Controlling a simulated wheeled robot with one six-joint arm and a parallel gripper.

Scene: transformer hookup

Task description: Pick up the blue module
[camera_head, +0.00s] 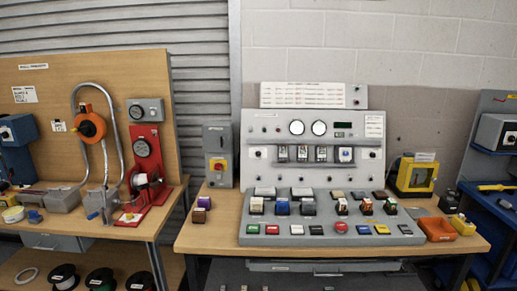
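I cannot tell for certain which thing is the blue module. A small dark bluish-purple block (204,202) with a pale face sits on the middle bench, left of the grey control panel (241,215). A small brown block (199,216) is just in front of it. Another small blue object (35,217) is on the left bench. My gripper is not in view.
The middle bench (209,239) has bare wood left of the panel. A yellow-framed box (415,177) and an orange block (437,228) are on the right. The left bench holds a red stand (147,160).

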